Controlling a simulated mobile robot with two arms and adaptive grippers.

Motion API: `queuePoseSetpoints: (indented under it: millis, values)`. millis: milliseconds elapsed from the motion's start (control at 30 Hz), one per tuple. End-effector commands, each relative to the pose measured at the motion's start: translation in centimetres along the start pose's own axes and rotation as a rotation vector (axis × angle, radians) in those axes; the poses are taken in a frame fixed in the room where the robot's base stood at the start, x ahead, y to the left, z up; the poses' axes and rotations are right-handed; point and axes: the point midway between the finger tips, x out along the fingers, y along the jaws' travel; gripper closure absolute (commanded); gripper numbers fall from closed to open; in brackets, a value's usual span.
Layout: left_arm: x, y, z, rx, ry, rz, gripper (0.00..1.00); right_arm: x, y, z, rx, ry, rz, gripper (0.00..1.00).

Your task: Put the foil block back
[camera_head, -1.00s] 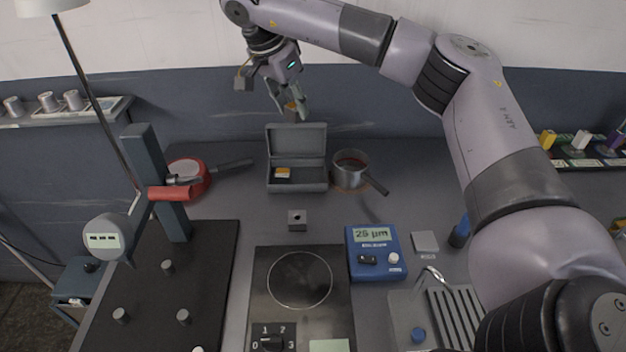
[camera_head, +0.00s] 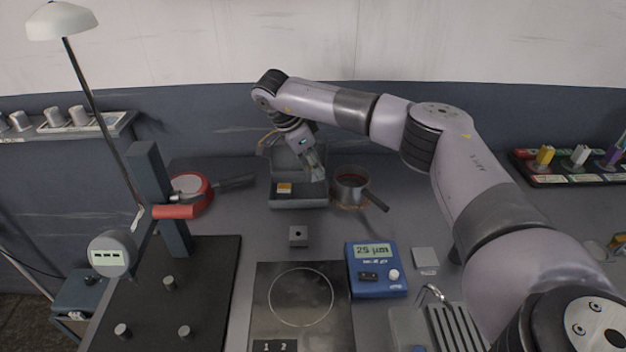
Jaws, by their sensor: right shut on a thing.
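My right gripper (camera_head: 318,174) reaches down into the right side of the open grey case (camera_head: 298,203) at the back of the bench. It is shut on a small orange piece, which I take to be the foil block; the fingers and case hide it now. Whether it touches the case floor I cannot tell. Another small yellow-orange and dark block (camera_head: 284,188) sits in the left part of the case. The case lid stands up behind, partly covered by my right arm. My left gripper is out of view.
A saucepan (camera_head: 350,187) stands close to the right of the case, its handle pointing front right. A red pan (camera_head: 188,192) is at the left. A small grey block (camera_head: 298,236), a blue gauge (camera_head: 375,268) and a hotplate (camera_head: 296,310) are in front.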

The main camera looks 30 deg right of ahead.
Motion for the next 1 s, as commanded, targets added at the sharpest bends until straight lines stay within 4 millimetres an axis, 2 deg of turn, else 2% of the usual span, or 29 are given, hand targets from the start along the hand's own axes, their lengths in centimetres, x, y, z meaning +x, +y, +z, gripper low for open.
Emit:
queuePoseSetpoints:
  millis: [267,500,867,900,1000]
  values:
    - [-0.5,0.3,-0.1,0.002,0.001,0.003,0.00,2.1,0.0,0.9,0.000,0.000,0.000,1.00]
    - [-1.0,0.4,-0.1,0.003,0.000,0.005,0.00,5.1,0.0,2.1,0.000,0.000,0.001,1.00]
    - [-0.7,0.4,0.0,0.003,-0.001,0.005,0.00,5.6,-0.1,2.3,0.000,0.000,-0.001,1.00]
    - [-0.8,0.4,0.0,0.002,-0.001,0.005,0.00,5.5,-0.1,2.3,0.000,0.000,-0.001,0.69]
    - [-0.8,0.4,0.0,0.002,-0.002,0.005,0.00,5.5,-0.1,2.3,0.000,0.000,-0.001,0.63]
